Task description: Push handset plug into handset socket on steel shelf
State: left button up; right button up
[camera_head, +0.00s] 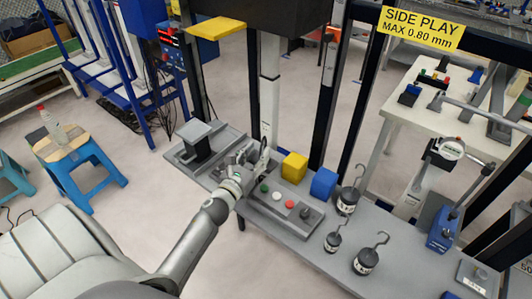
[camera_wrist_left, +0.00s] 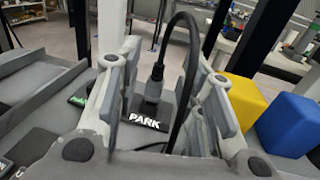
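The handset plug (camera_wrist_left: 154,88) is a dark plug standing upright in a black block marked PARK (camera_wrist_left: 147,121). A black cable (camera_wrist_left: 189,62) loops up and over from it. My left gripper (camera_wrist_left: 166,76) has its fingers apart, one on each side of the plug, with gaps showing between them and it. In the head view my left gripper (camera_head: 250,168) is low over the grey steel shelf (camera_head: 312,247), beside the button panel. The plug is too small to make out there. I cannot pick out the handset socket. My right gripper is not in view.
A yellow block (camera_head: 294,167) and a blue block (camera_head: 323,184) stand right of the gripper. A grey panel (camera_head: 276,208) with coloured buttons lies in front. Several hooked weights, one at the front (camera_head: 366,262), stand to the right. Dark posts (camera_head: 326,110) rise behind the shelf.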

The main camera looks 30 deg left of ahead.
pick_arm(q)
jog(key=shift+w, duration=0.55)
jog(key=w, duration=0.2)
jog(key=w+p, duration=0.1)
jog(key=shift+w+a, duration=0.2)
jog(key=shift+w, duration=0.2)
jog(key=shift+w+f, duration=0.1)
jog(key=shift+w, duration=0.3)
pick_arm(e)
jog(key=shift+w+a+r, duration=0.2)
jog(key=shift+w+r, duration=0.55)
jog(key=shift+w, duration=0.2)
pick_arm(q)
jog(key=shift+c, duration=0.4)
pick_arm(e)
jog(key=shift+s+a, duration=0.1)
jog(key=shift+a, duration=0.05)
pick_arm(q)
grip_shut()
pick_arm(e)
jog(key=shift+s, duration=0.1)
